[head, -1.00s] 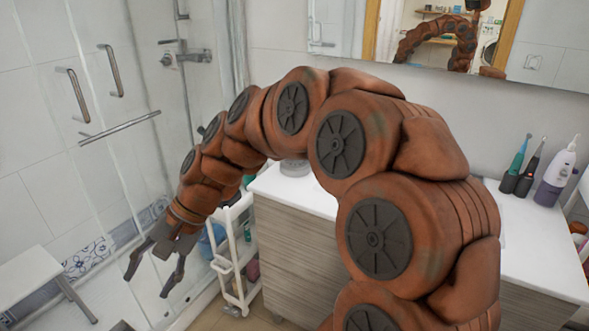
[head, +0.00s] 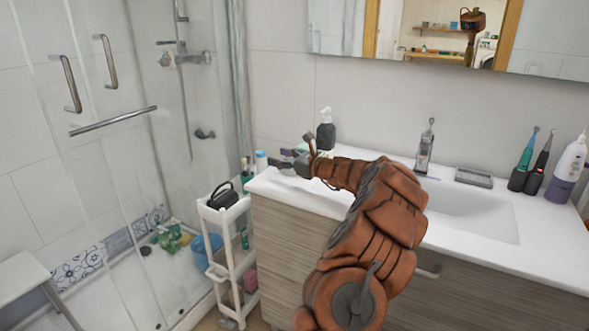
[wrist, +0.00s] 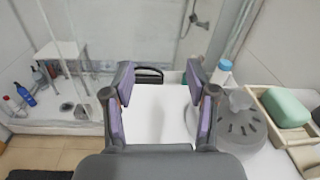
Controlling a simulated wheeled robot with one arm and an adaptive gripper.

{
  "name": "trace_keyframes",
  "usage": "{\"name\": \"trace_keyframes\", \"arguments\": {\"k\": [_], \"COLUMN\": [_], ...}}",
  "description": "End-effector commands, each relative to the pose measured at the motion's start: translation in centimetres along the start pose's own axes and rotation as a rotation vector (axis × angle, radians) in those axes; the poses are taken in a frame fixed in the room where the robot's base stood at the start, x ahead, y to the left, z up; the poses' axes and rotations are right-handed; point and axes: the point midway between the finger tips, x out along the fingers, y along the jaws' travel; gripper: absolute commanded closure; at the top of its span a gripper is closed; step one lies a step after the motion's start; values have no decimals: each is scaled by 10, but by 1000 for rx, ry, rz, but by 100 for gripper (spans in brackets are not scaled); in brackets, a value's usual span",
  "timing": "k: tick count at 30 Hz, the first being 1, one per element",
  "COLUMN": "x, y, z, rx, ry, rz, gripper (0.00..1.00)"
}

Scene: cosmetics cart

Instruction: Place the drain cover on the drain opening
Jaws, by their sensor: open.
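My gripper (head: 285,159) is over the left end of the white counter in the head view. In the wrist view its two fingers (wrist: 160,80) are spread with nothing between them. A round grey slotted disc with a raised middle, seemingly the drain cover (wrist: 240,130), sits on the counter just right of the right finger. The finger hides part of its left side. In the head view my gripper mostly hides it. A small dark round spot on the shower floor (head: 146,250) may be the drain opening; a dark spot (wrist: 67,106) also shows there in the wrist view.
A wooden dish with green soap (wrist: 287,107) lies right of the disc. A white cart (head: 232,255) stands between counter and shower. Glass panels (head: 110,150) and a white stool (head: 25,280) border the shower floor.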

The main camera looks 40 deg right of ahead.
Motion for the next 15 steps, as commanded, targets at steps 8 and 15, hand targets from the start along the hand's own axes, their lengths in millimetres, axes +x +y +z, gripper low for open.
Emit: {"name": "trace_keyframes", "arguments": {"k": [8,15], "x": [-54,-43], "y": [-81,-90], "z": [-52,-53], "rx": [129,138], "ry": [-20,-22], "rz": [-197,-210], "gripper": [43,43]}}
